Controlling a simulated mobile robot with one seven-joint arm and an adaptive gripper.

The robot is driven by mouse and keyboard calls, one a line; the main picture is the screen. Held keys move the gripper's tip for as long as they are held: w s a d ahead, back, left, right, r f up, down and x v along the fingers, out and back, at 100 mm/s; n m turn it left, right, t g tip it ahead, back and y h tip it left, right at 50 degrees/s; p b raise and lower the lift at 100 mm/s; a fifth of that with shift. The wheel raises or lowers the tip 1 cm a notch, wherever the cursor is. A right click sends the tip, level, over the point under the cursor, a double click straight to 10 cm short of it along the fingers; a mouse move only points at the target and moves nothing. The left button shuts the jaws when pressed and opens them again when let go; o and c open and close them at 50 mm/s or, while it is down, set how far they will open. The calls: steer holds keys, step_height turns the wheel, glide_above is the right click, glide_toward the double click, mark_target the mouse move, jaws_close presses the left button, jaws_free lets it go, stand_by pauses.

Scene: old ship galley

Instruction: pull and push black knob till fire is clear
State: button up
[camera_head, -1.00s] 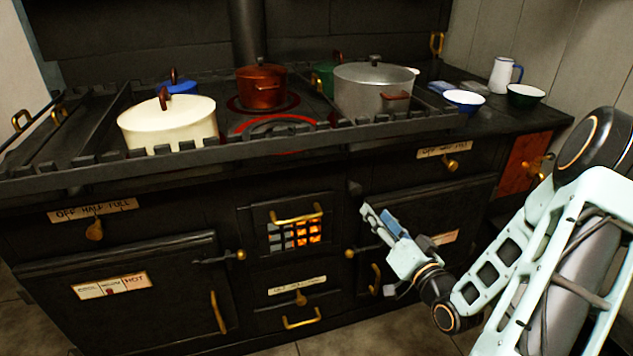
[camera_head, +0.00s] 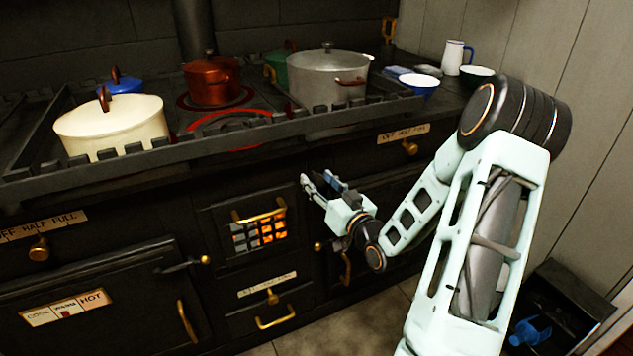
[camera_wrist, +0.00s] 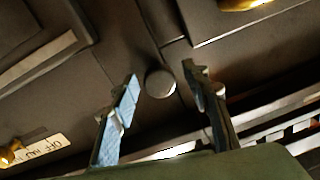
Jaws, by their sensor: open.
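The black knob (camera_wrist: 160,83) is a small round dark knob on the stove front. In the wrist view it lies between my gripper's fingertips (camera_wrist: 161,78), with visible space on both sides. In the head view my gripper (camera_head: 322,184) is open at the stove front, right of and above the fire door, and I cannot make out the knob there. The fire (camera_head: 266,233) glows orange behind a small barred window below a brass handle (camera_head: 259,216). Several panes on the window's left look grey, and those on the right glow.
The black stove (camera_head: 120,215) carries a cream pot (camera_head: 110,128), copper pot (camera_head: 212,82) and grey pot (camera_head: 328,80) behind a raised rail. A dark open box (camera_head: 560,305) with a blue object stands on the floor at right.

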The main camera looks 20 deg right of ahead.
steer(key=shift+w, duration=0.7)
jaws_close()
